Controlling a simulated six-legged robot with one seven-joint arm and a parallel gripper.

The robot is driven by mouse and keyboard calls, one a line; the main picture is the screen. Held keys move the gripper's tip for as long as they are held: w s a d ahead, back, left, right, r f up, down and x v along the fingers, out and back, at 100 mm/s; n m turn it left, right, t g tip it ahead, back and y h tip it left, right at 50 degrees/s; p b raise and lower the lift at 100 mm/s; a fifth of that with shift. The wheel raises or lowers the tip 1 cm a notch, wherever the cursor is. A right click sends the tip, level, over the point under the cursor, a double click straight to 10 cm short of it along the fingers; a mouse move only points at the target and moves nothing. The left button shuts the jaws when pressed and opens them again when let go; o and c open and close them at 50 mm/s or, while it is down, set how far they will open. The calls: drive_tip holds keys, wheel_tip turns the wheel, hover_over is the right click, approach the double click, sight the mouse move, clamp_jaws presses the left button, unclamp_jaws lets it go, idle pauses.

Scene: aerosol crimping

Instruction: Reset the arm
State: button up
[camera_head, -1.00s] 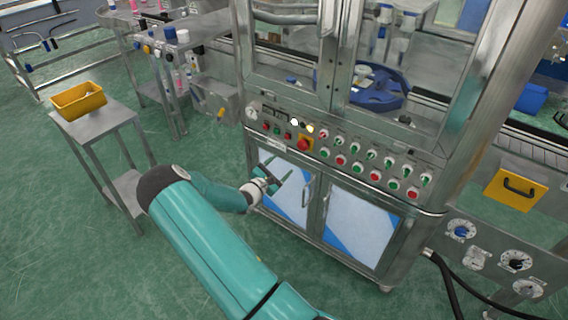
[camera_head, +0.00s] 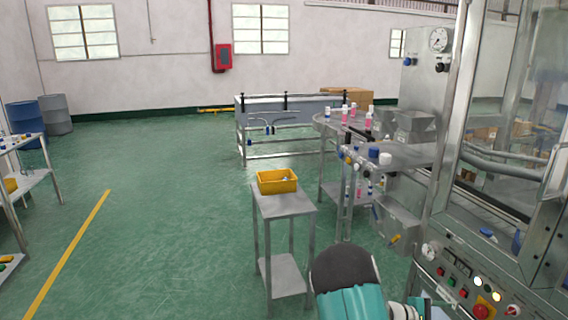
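My teal arm (camera_head: 350,295) shows at the bottom of the head view, with its dark rounded joint uppermost. Its pale wrist part (camera_head: 405,310) is cut off by the bottom edge, close to the front of the crimping machine's control panel (camera_head: 465,285). My gripper's fingers are not in view. Whether anything is held cannot be seen.
A small metal stand (camera_head: 284,203) with a yellow bin (camera_head: 277,181) is left of the machine. Behind it are a metal table (camera_head: 385,155) with bottles and a conveyor (camera_head: 285,105). A shelf (camera_head: 30,175) stands far left. Green floor (camera_head: 150,200) between is open.

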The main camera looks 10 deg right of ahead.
drive_tip(key=s+a+r+m+t+y, duration=0.2)
drive_tip(key=s+a+r+y, duration=0.3)
drive_tip(key=a, duration=0.8)
drive_tip(key=s+a+r+m+t+y, duration=0.2)
drive_tip(key=s+a+r+y, duration=0.3)
drive_tip(key=a+r, duration=0.6)
drive_tip(key=s+a+r+m+t+y, duration=0.3)
drive_tip(key=s+a+r+y, duration=0.2)
drive_tip(key=a, duration=1)
drive_tip(key=s+r, duration=0.3)
drive_tip(key=shift+a+r+t, duration=0.2)
drive_tip(key=shift+r+t, duration=0.1)
drive_tip(key=shift+t, duration=0.1)
drive_tip(key=shift+c, duration=0.5)
drive_tip(key=c, duration=0.5)
drive_tip(key=shift+d, duration=0.15)
drive_tip(key=shift+c, duration=0.2)
